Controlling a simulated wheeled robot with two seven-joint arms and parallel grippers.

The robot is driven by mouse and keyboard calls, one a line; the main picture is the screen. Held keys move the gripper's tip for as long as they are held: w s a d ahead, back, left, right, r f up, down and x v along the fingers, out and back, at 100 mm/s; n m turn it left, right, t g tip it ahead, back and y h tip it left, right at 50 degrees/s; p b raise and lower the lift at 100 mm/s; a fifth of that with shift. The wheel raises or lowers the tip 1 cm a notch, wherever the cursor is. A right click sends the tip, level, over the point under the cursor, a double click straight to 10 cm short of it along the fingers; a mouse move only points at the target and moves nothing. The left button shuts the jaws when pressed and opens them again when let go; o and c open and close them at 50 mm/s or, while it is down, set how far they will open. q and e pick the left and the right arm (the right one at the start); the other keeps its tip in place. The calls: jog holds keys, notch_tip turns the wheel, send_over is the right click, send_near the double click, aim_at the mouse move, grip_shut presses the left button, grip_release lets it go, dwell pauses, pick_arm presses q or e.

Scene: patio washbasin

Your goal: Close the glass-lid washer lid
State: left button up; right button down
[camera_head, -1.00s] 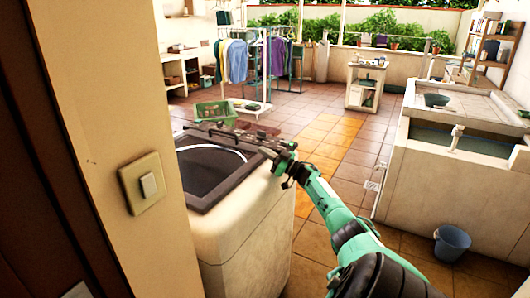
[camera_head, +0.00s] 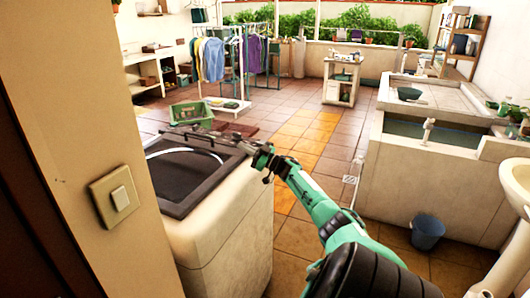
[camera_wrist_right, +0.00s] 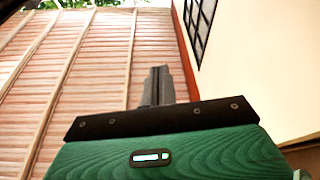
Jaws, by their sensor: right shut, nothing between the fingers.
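The washer (camera_head: 218,232) is a cream top-loader at the left centre of the head view. Its glass lid (camera_head: 186,178), a dark-framed panel with tinted glass, looks to lie flat or nearly flat on top; whether it is fully down cannot be told. My right gripper (camera_head: 240,148) is at the lid's far right corner, its dark fingers hard to separate from the dark strip along the washer's back. Contact with the lid cannot be judged. In the right wrist view its fingers (camera_wrist_right: 158,88) are together and empty. My left gripper is out of view.
A wall with a light switch (camera_head: 114,196) stands close on the left. A green basket (camera_head: 191,114) is behind the washer. A stone washbasin (camera_head: 420,170) and a blue bucket (camera_head: 427,232) are at right. Tiled floor between them is open.

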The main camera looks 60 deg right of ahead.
jog(key=shift+s+f, duration=0.55)
jog(key=shift+s, duration=0.25)
jog(key=b+v, duration=0.1)
jog(key=v, duration=0.5)
jog(key=shift+s+a, duration=0.15)
